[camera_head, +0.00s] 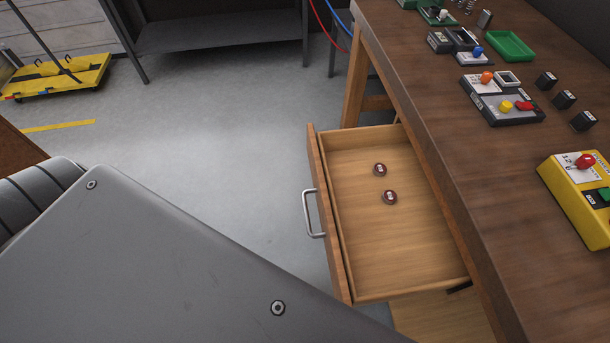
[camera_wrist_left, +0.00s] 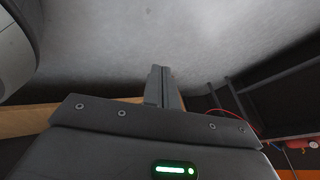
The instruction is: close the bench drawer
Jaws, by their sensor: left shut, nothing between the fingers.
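The bench drawer (camera_head: 400,245) is pulled out from under the wooden workbench (camera_head: 405,75). Its front panel (camera_head: 328,220) faces left and carries a silver bar handle (camera_head: 310,214). Two small dark red round pieces (camera_head: 380,169) lie inside the drawer. My left gripper (camera_wrist_left: 161,72) shows in the left wrist view with its fingers together and nothing between them. A wooden surface (camera_wrist_left: 22,120) shows behind it; I cannot tell which part it is. In the head view the left gripper is not visible, and a large grey part of mine covers the lower left. My right gripper is not in view.
The bench top holds a yellow control box (camera_head: 575,205), a grey switch panel (camera_head: 500,102), a green tray (camera_head: 510,46) and small black blocks (camera_head: 564,99). A yellow platform (camera_head: 60,78) and a grey metal shelf (camera_head: 215,34) stand behind. The floor left of the drawer is clear.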

